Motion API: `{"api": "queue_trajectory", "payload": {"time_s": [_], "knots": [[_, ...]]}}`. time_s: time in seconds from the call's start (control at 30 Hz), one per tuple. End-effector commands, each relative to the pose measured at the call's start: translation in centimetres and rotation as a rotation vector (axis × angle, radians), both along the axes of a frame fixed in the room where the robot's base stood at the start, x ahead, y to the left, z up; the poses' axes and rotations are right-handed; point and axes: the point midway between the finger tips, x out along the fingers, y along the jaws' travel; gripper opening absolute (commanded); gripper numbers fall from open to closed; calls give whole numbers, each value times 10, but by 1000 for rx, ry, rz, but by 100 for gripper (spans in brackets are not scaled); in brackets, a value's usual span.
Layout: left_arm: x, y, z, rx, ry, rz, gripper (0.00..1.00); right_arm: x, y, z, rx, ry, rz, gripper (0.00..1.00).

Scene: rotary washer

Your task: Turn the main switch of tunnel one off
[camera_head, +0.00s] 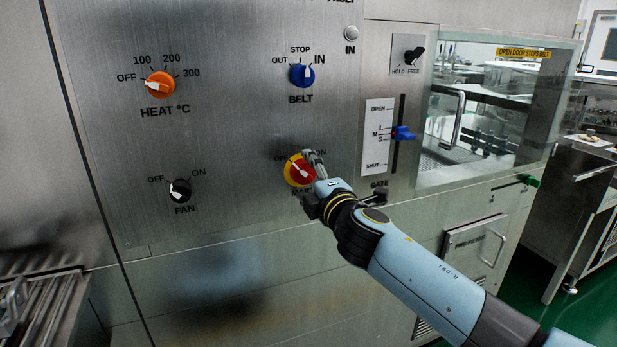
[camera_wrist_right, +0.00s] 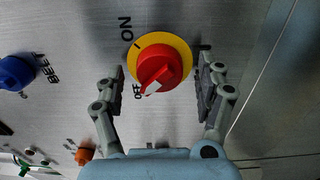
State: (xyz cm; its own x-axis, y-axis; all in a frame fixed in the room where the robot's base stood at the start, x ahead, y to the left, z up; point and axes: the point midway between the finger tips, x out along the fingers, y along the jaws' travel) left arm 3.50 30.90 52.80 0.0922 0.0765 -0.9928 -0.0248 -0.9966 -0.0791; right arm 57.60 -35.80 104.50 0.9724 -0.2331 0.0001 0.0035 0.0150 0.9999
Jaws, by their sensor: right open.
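The main switch is a red knob on a yellow disc (camera_head: 292,172), low in the middle of the steel panel in the head view. It also shows in the right wrist view as a red knob (camera_wrist_right: 165,66). Its white pointer mark lies towards the OFF label in both views. My right gripper (camera_head: 314,168) is at the knob and covers part of its right side and of the label below. In the right wrist view my right gripper (camera_wrist_right: 162,72) is open, one finger on each side of the disc, with gaps to the knob. My left gripper is not in view.
An orange heat knob (camera_head: 160,85), a blue belt knob (camera_head: 301,75) and a black fan knob (camera_head: 180,191) sit on the same panel. A blue gate lever (camera_head: 403,133) stands right of the switch, near a glass window (camera_head: 490,110). A work table (camera_head: 590,170) stands at far right.

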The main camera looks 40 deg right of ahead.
Motion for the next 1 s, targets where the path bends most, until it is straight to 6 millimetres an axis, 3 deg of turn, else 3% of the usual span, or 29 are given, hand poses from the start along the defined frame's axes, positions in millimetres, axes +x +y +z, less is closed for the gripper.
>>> {"api": "queue_trajectory", "payload": {"time_s": [0.5,0.7,1.0], "knots": [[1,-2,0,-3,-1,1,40,-98,24,-2,0,4,0,72],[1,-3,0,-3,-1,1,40,-111,27,-1,1,3,0,72],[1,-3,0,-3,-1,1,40,-111,27,-1,1,3,0,72]]}}
